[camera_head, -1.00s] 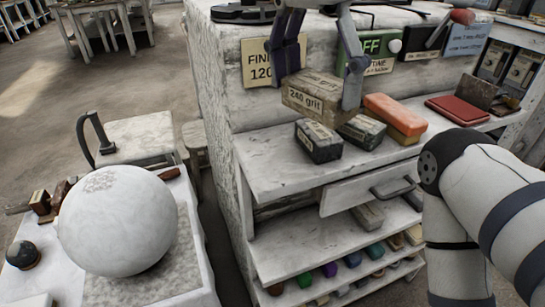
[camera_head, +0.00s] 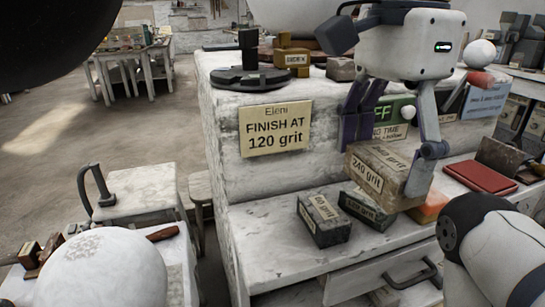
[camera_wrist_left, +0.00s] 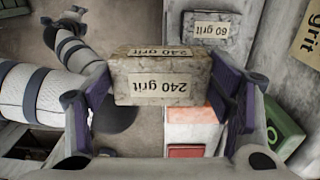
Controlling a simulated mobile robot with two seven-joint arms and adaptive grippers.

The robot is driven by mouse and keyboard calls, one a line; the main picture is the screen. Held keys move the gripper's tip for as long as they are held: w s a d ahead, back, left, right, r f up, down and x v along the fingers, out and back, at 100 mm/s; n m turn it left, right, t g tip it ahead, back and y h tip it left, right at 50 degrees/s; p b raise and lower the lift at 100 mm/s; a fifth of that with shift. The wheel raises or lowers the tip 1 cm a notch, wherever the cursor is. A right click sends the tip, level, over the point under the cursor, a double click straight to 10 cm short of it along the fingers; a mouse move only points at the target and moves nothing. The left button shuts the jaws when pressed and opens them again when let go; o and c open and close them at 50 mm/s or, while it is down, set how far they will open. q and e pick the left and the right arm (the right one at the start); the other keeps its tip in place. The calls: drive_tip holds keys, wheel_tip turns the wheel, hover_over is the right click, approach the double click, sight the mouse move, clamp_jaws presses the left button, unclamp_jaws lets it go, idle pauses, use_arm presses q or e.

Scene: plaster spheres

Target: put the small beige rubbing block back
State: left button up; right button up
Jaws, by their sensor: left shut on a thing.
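My left gripper (camera_head: 392,158) is shut on a beige, worn block labelled 240 grit (camera_head: 383,178), held above the shelf top. In the left wrist view the block (camera_wrist_left: 160,88) sits between the two purple-padded fingers, its label upside down. Below and left of it, two dark-sided blocks lie on the shelf top (camera_head: 265,235): one in front (camera_head: 323,220) and one behind it (camera_head: 366,208). An orange block (camera_head: 430,207) is partly hidden behind the held block. My right gripper is not in view.
A red flat case (camera_head: 480,177) lies to the right on the shelf top. A sign reading "FINISH AT 120 grit" (camera_head: 276,128) is on the upright panel. A drawer with a dark handle (camera_head: 410,277) is below. A large plaster sphere (camera_head: 100,270) stands lower left.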

use_arm(q)
drive_tip(key=w+a+f, duration=0.1)
drive_tip(key=a+f, duration=0.1)
drive_tip(key=a, duration=0.2)
drive_tip(key=w+a+f, duration=0.1)
drive_tip(key=a+f, duration=0.2)
drive_tip(key=w+a+f+p, duration=0.1)
drive_tip(key=a+f, duration=0.1)
drive_tip(key=a, duration=0.2)
drive_tip(key=shift+w+a+f, duration=0.3)
drive_tip(key=shift+w+f, duration=0.05)
drive_tip(key=shift+w+a+f, duration=0.1)
drive_tip(key=shift+a+f, duration=0.1)
drive_tip(key=shift+f, duration=0.1)
drive_tip(key=f, duration=0.4)
drive_tip(key=shift+w+a, duration=0.15)
drive_tip(key=shift+a, duration=0.25)
drive_tip(key=o, duration=1.2)
drive_tip(key=shift+f, duration=0.1)
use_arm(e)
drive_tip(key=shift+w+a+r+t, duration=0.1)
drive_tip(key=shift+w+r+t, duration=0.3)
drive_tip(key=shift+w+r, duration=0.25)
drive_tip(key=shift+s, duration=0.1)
use_arm(q)
wheel_tip(320, 180, up, 12)
drive_tip(key=shift+r, duration=0.1)
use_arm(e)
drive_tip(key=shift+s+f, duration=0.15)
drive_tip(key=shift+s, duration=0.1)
